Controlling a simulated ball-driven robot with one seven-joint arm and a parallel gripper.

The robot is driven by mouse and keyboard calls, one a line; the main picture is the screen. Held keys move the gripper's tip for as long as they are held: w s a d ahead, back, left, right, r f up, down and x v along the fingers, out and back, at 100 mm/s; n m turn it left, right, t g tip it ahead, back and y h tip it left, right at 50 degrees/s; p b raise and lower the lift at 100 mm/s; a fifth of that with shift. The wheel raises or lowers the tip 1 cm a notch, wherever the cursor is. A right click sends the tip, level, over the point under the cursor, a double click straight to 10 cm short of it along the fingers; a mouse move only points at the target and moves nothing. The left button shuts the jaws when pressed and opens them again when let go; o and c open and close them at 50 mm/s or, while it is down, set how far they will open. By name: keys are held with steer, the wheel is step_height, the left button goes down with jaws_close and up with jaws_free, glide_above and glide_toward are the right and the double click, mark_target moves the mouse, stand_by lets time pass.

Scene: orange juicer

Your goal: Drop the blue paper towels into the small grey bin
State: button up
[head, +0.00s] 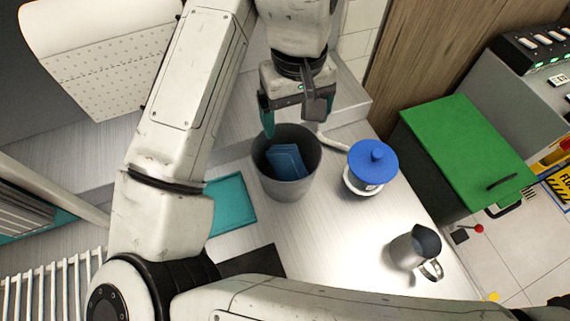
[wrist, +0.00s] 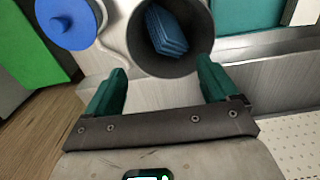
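The blue paper towels (head: 286,162) lie inside the small grey bin (head: 270,185), seen through its open top. In the wrist view the folded blue towels (wrist: 166,32) rest inside the bin (wrist: 196,58), leaning against its inner wall. My gripper (head: 299,118) is above the far rim of the bin. In the wrist view its two teal fingers (wrist: 160,82) are spread wide apart with nothing between them. The bin stands upright on the light counter.
A blue-lidded white container (head: 373,158) stands right of the bin, and a metal pitcher (head: 415,247) stands nearer the front right. A teal tray (head: 232,204) lies left of the bin. A green-lidded bin (head: 465,150) is beyond the counter's right edge.

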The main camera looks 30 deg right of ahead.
steer(key=shift+o, duration=0.6)
step_height(320, 180, up, 11)
steer(key=shift+f, duration=0.15)
stand_by(0.4)
